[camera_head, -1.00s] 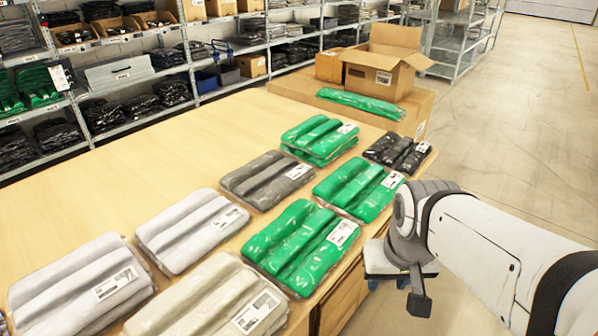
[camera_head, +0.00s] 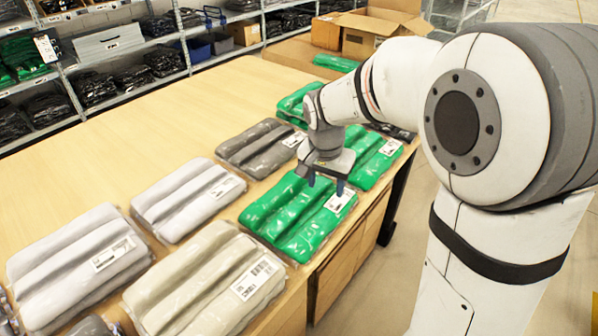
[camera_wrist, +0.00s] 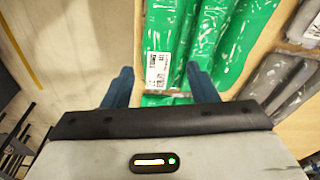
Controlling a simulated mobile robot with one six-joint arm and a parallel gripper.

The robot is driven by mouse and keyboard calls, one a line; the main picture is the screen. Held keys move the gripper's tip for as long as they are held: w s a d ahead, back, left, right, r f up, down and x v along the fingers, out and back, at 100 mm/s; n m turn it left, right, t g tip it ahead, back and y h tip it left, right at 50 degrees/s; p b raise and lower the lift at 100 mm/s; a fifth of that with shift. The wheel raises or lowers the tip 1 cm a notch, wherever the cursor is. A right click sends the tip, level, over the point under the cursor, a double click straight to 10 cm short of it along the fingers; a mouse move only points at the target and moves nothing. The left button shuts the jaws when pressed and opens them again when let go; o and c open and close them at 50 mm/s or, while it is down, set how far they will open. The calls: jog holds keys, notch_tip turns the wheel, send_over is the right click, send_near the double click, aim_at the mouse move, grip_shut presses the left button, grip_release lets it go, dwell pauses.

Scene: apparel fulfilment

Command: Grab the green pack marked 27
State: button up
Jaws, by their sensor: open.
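Three green packs lie on the table in the head view: a near one (camera_head: 297,217), a middle one (camera_head: 372,160) partly behind my arm, and a far one (camera_head: 292,103) largely hidden by it. Their white labels are too small to read, so I cannot tell which is marked 27. My gripper (camera_head: 326,183) points down, open and empty, above the near pack's far end. In the wrist view, a green pack with a white label (camera_wrist: 175,45) lies ahead of and between the open fingers (camera_wrist: 160,86). I see no contact.
Grey and beige packs (camera_head: 205,283) lie left of and in front of the green ones on the wooden table (camera_head: 130,165). A cardboard box (camera_head: 365,40) and another green pack (camera_head: 336,62) stand beyond. Shelves line the back. The table's left side is clear; its right edge is close.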

jog(key=m, duration=0.2)
send_near(300, 201)
jog(key=shift+s+f, duration=0.4)
jog(key=shift+w+a+f, duration=0.1)
jog(key=shift+a+f, duration=0.05)
jog(key=shift+f, duration=0.25)
jog(key=f, duration=0.2)
jog(key=w+f, duration=0.1)
jog(key=f, duration=0.4)
jog(key=shift+w+d, duration=0.2)
jog(key=shift+d, duration=0.15)
jog(key=c, duration=1)
jog(key=shift+r, duration=0.1)
